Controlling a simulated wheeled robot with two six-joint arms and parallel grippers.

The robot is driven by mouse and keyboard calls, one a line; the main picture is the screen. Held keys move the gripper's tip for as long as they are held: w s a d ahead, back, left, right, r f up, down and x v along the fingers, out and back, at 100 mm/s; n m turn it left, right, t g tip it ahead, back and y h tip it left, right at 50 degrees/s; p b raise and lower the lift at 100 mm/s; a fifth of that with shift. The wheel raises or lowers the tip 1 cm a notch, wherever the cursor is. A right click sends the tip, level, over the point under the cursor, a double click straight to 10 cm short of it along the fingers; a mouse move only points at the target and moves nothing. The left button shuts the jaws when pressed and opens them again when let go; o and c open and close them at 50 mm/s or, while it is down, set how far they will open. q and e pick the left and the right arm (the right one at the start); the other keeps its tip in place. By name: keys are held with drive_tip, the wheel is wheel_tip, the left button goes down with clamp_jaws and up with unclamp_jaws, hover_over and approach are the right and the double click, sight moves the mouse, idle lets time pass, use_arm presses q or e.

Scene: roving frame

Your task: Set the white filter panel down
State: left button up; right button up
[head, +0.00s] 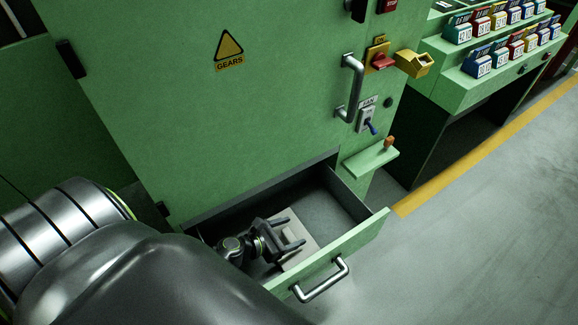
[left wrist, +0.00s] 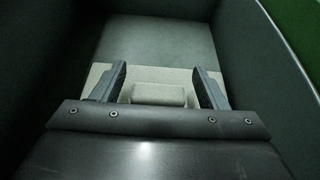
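The white filter panel (head: 300,240) lies in the open green drawer, partly hidden under my left gripper. In the left wrist view the panel (left wrist: 180,76) shows as a pale plate with a raised block (left wrist: 158,94) on it. My left gripper (head: 293,239) is inside the drawer, over the panel. In the left wrist view its two fingers (left wrist: 160,88) stand apart on either side of the block, with a gap at each side, so it is open. My right gripper is not in view.
The drawer (head: 358,230) has a front handle (head: 321,280) and bare floor beyond the panel. Above it is a green cabinet door (head: 250,110) with a handle (head: 350,88). A small shelf (head: 370,160) juts out at right. Open grey floor (head: 490,220) lies to the right.

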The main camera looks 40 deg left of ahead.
use_arm(q)
drive_tip(key=shift+o, duration=0.7)
drive_tip(key=shift+r+p, duration=0.95)
drive_tip(key=b+v, duration=0.2)
drive_tip(key=v, duration=0.9)
drive_tip(key=shift+s+a+f, duration=0.2)
drive_tip(key=shift+s+a, duration=0.05)
drive_tip(key=shift+s, duration=0.2)
